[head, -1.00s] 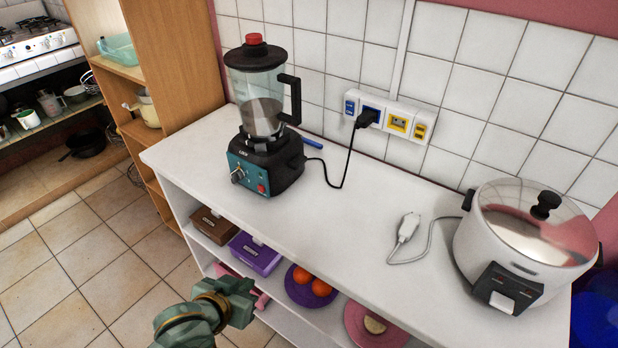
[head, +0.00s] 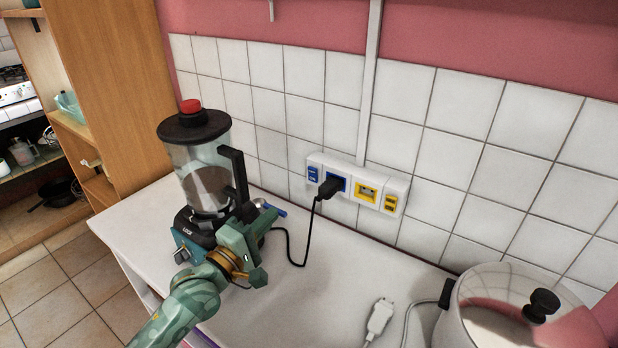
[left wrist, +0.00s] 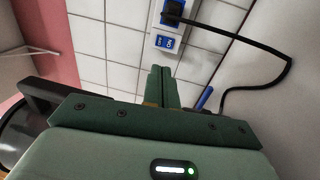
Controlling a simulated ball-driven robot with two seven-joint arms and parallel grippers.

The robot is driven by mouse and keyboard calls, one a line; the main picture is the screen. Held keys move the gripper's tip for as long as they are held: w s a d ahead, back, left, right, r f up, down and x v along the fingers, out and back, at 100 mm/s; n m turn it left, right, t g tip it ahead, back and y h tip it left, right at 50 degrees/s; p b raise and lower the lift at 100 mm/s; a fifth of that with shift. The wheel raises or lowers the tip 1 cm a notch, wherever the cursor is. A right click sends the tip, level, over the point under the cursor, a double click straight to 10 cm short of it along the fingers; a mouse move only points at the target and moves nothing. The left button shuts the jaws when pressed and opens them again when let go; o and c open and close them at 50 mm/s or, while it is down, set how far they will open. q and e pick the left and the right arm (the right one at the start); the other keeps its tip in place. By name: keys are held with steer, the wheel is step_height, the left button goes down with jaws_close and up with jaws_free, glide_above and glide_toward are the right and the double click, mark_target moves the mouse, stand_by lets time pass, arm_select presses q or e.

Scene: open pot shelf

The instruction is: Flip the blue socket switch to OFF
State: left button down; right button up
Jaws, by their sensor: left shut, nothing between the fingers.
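The blue switch (head: 313,174) is at the left end of the white socket strip (head: 358,162) on the tiled wall. Beside it is the blue socket (head: 342,178) with a black plug (head: 329,187) in it. In the left wrist view the blue switch (left wrist: 166,42) shows just beyond my fingertips, with lettering that looks like ON. My left gripper (head: 266,212) is shut and empty, in front of the blender and apart from the switch, below and left of it. Its closed fingers also show in the left wrist view (left wrist: 160,72). My right gripper is not in view.
A blender (head: 205,165) stands close behind my left arm. Its black cord (head: 289,250) loops over the white counter (head: 335,285). A blue pen-like thing (head: 272,208) lies near my fingers. A yellow socket (head: 367,192) and yellow switch (head: 390,203) sit further right. A pot-like cooker (head: 500,310) stands at right.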

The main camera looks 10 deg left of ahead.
mark_target(313, 172)
arm_select(q)
steer(key=b+x, duration=0.4)
steer(key=x, duration=0.9)
steer(key=shift+f, duration=0.2)
steer(key=shift+w+d+r+b, duration=0.2)
steer(key=shift+w+b, duration=0.1)
steer(key=shift+w, duration=0.1)
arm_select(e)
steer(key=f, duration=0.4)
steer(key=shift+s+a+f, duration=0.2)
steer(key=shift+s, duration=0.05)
